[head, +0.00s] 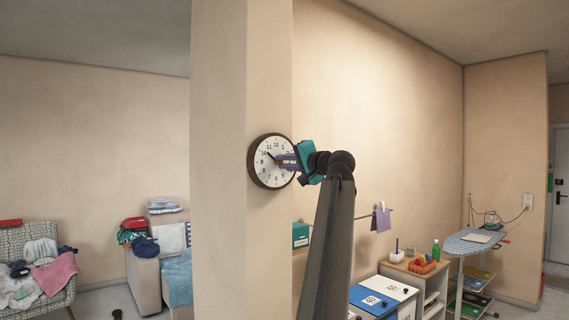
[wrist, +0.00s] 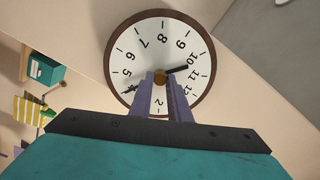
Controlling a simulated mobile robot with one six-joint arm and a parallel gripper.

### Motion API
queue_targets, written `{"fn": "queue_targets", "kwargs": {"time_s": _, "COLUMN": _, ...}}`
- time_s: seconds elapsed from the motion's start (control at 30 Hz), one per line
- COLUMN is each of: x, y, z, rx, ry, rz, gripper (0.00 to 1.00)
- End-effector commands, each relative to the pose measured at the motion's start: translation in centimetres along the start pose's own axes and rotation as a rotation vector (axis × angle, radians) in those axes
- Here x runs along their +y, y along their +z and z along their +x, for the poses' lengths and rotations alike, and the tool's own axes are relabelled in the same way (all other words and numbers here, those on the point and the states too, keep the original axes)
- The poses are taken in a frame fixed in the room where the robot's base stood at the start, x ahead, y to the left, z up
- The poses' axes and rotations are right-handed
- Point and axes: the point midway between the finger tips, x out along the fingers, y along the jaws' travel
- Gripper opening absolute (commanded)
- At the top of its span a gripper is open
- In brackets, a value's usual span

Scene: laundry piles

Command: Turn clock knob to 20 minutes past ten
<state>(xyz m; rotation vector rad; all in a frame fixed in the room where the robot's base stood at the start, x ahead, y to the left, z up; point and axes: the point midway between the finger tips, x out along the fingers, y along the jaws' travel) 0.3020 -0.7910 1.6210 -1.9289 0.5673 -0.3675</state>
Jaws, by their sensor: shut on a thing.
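The round wall clock (head: 262,173) with a white face and dark brown rim hangs on the pillar in the head view. It fills the upper middle of the wrist view (wrist: 150,55), turned so that 8 is at the top. The brown knob (wrist: 160,75) is at its centre. My gripper (head: 281,161) is shut on the knob, its purple fingers on either side of it (wrist: 161,79). The short thick black hand (wrist: 178,70) points between 10 and 11. The other hand (wrist: 130,91) points near 4; my left finger hides part of it. My fingers also cover some numerals.
The pillar (head: 220,150) carries the clock, with open room to its left and right. A teal box (head: 300,235) is on a shelf below. Laundry lies on the armchair (head: 60,235) and sofa at left. Cabinets and an ironing board (head: 462,242) stand at right.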

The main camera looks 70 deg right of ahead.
Motion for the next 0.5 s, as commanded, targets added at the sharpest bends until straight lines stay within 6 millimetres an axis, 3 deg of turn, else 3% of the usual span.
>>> {"fn": "queue_targets", "kwargs": {"time_s": 0.07, "x": -0.01, "y": -0.06, "z": -0.02, "rx": 0.002, "ry": 0.0, "rz": -0.001, "gripper": 0.0}}
{"fn": "queue_targets", "kwargs": {"time_s": 0.1, "x": -0.01, "y": -0.06, "z": -0.02, "rx": 0.002, "ry": 0.0, "rz": -0.001, "gripper": 0.21}}
{"fn": "queue_targets", "kwargs": {"time_s": 0.2, "x": 0.0, "y": -0.05, "z": -0.01, "rx": 0.002, "ry": 0.0, "rz": -0.001, "gripper": 0.35}}
{"fn": "queue_targets", "kwargs": {"time_s": 0.5, "x": -0.03, "y": 0.06, "z": 0.0, "rx": 0.0, "ry": 0.0, "rz": -0.001, "gripper": 0.35}}
